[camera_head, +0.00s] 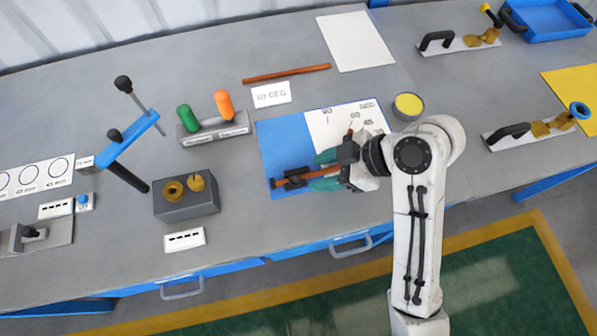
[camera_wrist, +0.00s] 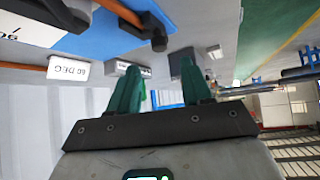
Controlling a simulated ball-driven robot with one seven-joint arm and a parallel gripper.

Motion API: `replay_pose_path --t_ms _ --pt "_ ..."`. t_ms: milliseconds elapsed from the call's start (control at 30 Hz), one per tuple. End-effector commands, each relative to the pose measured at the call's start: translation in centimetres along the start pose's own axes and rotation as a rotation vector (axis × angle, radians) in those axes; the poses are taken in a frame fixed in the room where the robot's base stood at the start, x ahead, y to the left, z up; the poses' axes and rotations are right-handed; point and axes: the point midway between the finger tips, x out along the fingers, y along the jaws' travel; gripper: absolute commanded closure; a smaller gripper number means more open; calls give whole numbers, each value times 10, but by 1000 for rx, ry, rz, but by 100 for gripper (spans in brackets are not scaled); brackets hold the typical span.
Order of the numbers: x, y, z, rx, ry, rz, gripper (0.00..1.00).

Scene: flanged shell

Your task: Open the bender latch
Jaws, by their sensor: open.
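The bender lies on a blue mat (camera_head: 283,140) in the middle of the bench, with a copper pipe (camera_head: 318,174) along it. Black bender parts (camera_head: 293,182) show at its left end; I cannot tell which one is the latch. In the wrist view a dark bar with a rounded black end (camera_wrist: 158,43) reaches in from the top, beyond the fingertips. My gripper (camera_head: 318,170) has teal fingers, open, at the bender over the mat, and hides part of it. In the wrist view my gripper (camera_wrist: 160,73) shows nothing clearly held between its fingers.
A 60 DEG card (camera_head: 270,93) and a loose copper pipe (camera_head: 287,73) lie behind the mat. A grey stand with green and orange handles (camera_head: 225,103), a grey block (camera_head: 187,205) and a blue-armed tool (camera_head: 127,140) stand to the left. A yellow-topped can (camera_head: 408,105) is to the right.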

Motion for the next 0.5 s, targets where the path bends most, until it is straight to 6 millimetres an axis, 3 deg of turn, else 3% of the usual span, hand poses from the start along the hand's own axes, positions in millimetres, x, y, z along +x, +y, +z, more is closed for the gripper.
replay_pose_path --t_ms 300,500 --pt "57 -1 0 3 -3 -3 51" --pt "76 0 0 4 -2 -1 51"
